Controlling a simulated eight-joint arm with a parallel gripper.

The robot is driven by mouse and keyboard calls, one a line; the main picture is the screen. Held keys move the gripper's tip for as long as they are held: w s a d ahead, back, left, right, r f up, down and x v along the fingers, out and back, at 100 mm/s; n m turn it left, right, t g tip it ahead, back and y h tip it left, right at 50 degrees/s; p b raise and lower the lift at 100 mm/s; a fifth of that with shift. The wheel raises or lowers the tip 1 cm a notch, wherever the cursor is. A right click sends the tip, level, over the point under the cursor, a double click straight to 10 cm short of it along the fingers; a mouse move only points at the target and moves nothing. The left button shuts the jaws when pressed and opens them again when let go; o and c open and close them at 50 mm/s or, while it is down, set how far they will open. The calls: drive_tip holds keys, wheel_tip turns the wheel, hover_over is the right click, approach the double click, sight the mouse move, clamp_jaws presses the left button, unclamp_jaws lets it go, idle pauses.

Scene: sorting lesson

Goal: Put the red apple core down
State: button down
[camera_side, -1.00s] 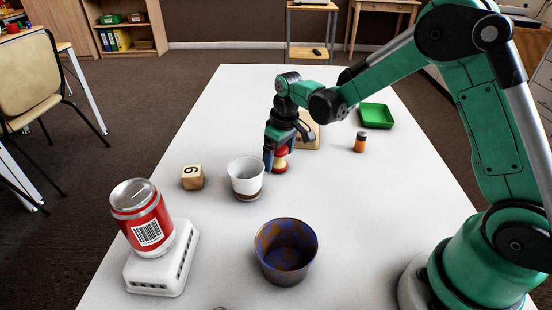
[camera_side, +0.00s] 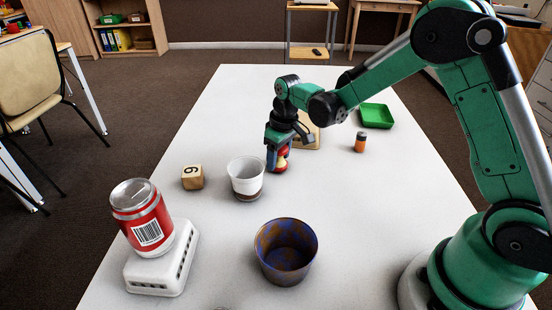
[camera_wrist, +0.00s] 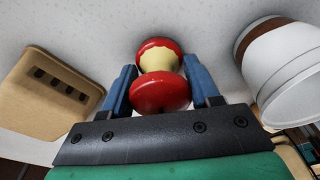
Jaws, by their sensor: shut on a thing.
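The red apple core (camera_wrist: 160,92) has red ends and a pale yellow waist. It sits between the two blue fingers of my gripper (camera_wrist: 163,90) in the wrist view, and the fingers are shut on it. In the side view the core (camera_side: 282,165) is partly hidden by my gripper (camera_side: 278,158), which points down at the table (camera_side: 350,220). The core is at or very close to the table top; I cannot tell whether it touches.
A white cup (camera_side: 246,174) stands close at the left, with a wooden block (camera_side: 192,177) beyond it. A tan slotted block (camera_wrist: 45,92) is near my gripper.

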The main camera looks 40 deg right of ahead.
wheel_tip(320, 180, up, 19)
drive_tip(key=m+h, duration=0.1)
drive_tip(key=m, duration=0.8)
hover_over(414, 156)
wheel_tip(414, 156, down, 15)
drive_tip(key=shift+s+r, duration=0.1)
drive_tip(key=shift+s, duration=0.05)
drive_tip(key=shift+f, duration=2.1)
drive_tip(key=shift+f, duration=0.15)
drive_tip(key=shift+c, duration=1)
unclamp_jaws()
